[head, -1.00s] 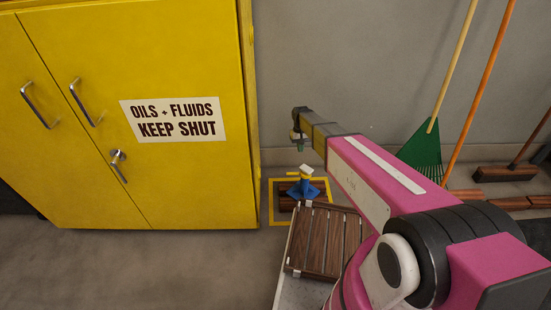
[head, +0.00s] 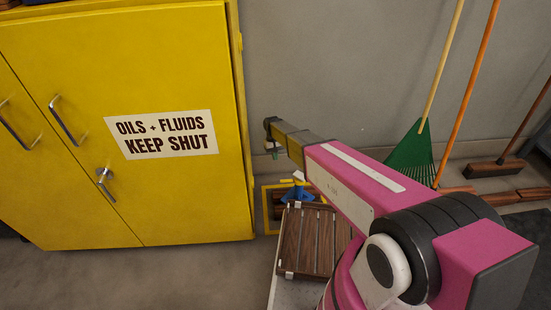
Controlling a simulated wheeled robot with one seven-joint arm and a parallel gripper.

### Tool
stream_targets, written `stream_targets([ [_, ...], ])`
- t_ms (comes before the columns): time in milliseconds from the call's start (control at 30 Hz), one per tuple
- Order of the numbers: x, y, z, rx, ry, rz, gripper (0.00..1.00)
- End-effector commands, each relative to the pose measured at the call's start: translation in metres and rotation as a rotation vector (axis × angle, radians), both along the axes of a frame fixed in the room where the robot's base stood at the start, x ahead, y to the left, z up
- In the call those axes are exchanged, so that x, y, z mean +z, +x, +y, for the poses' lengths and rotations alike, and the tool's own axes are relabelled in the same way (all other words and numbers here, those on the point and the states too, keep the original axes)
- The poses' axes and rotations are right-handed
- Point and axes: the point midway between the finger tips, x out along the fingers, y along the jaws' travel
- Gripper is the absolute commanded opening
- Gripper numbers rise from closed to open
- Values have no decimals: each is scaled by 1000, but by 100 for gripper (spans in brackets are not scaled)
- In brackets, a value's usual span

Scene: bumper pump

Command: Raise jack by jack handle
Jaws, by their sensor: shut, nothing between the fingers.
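The jack (head: 297,193) is a small blue-based thing with a whitish top, standing on dark wooden boards inside a yellow floor outline beside the cabinet. A short yellow bar (head: 287,181) at its upper left looks like the jack handle, though it is too small to be sure. My arm hides part of the jack's right side. My gripper (head: 276,153) is shut and empty, pointing down. In the picture it is above and slightly left of the jack, apart from it.
A yellow cabinet (head: 200,205) with closed doors stands at left, close to the jack. A slatted wooden rack (head: 312,240) on my base lies in front of the jack. A green rake (head: 410,152) and brooms lean on the back wall. Floor front left is clear.

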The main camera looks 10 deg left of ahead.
Motion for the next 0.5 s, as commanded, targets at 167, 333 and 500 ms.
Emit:
stream_targets([
  [167,-35,-9,-5,0,-1,2,0],
  [333,-65,-17,-9,0,-1,2,0],
  [500,-72,-39,-19,0,0,0,0],
])
